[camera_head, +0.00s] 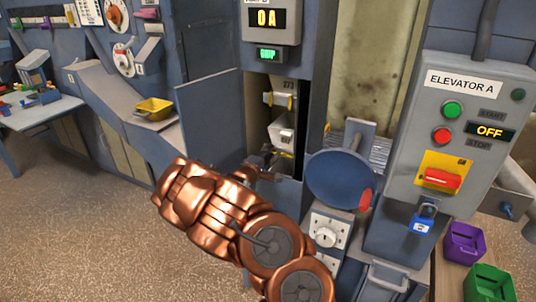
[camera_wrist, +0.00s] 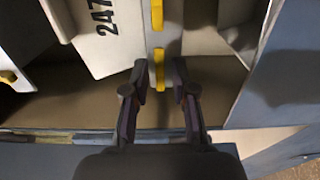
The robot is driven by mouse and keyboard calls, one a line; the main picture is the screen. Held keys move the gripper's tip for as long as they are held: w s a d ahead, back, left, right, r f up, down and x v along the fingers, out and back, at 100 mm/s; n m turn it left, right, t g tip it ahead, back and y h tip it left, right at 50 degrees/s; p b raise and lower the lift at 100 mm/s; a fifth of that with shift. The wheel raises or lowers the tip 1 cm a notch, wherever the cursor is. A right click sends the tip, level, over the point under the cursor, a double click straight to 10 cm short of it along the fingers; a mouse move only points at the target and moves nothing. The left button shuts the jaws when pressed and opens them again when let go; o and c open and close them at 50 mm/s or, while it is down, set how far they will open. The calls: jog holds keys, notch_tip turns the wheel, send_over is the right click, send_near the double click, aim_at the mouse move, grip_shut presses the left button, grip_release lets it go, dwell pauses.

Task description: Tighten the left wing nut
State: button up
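In the wrist view a white bucket (camera_wrist: 98,40) marked 247 is inside the open hatch. A yellow wing nut (camera_wrist: 159,70) stands on a pale strip beside the bucket, between and just beyond my fingertips. Another yellow piece (camera_wrist: 157,14) lies further up the same strip. I cannot tell which of them is the left wing nut. My gripper (camera_wrist: 160,82) is open, with one finger on each side of the lower yellow piece and no visible contact. In the head view my gripper (camera_head: 265,168) reaches into the hatch opening below a bucket (camera_head: 283,134); its fingertips are small there.
The blue hatch door (camera_head: 210,120) stands open at left, close to my arm. A blue round disc (camera_head: 340,180) is right of the opening. A control box (camera_head: 465,140) reads OFF, with a red switch and blue padlock (camera_head: 423,222). A yellow bin (camera_head: 154,108) sits left.

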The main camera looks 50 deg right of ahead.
grip_shut()
jog(key=shift+m+b, duration=0.3)
jog(key=shift+m, duration=0.1)
jog(key=m+b, duration=1)
jog(key=m, duration=0.7)
dwell(0.5)
dwell(0.5)
jog(key=shift+o, duration=1.4)
grip_release()
